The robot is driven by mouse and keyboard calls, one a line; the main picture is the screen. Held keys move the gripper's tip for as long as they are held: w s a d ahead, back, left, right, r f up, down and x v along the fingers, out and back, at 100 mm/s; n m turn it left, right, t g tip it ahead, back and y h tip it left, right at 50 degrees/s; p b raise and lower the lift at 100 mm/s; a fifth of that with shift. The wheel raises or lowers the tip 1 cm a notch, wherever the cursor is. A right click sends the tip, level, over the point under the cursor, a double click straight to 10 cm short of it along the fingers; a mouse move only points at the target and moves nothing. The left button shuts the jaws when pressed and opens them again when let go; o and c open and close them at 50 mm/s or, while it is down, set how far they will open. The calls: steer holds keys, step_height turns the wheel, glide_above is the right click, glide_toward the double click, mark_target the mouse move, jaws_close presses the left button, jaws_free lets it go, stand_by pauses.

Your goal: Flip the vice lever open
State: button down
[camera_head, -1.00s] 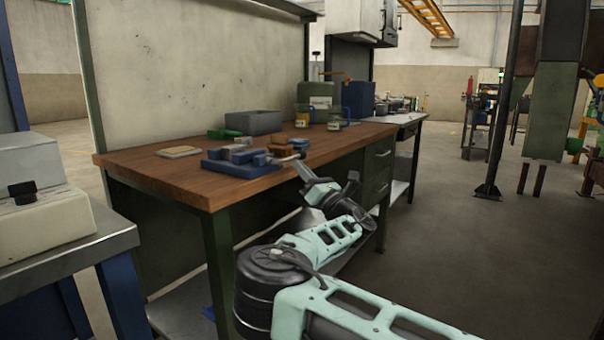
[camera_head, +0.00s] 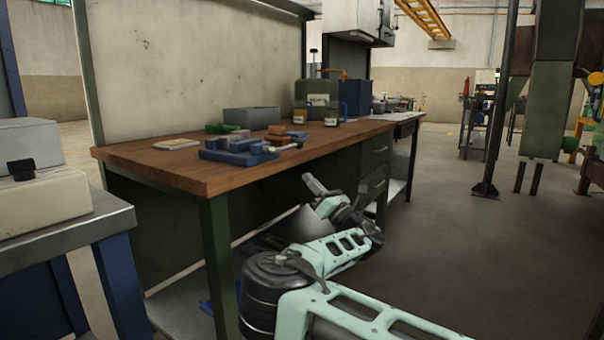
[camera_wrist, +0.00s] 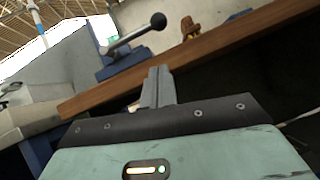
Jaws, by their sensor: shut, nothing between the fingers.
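The blue vice (camera_head: 235,154) sits on the wooden bench near its front edge. Its lever (camera_head: 287,148) sticks out to the right over the bench. In the wrist view the lever (camera_wrist: 132,36) is a grey bar rising to the right from the blue vice body (camera_wrist: 120,63), with a black ball knob (camera_wrist: 158,20) at its end. My gripper (camera_head: 308,178) is shut and empty, below the level of the bench top in front of the edge. In the wrist view the closed fingertips (camera_wrist: 157,72) point up toward the bench edge, apart from the lever.
The bench top (camera_head: 150,172) has a front edge between my gripper and the vice. A grey bin (camera_head: 252,120), an orange-brown object (camera_head: 277,131) and jars stand behind the vice. A metal side table (camera_head: 70,240) is at left.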

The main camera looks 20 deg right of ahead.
steer(key=v, duration=0.6)
steer(key=shift+d, duration=0.35)
steer(key=shift+w+f, duration=0.1)
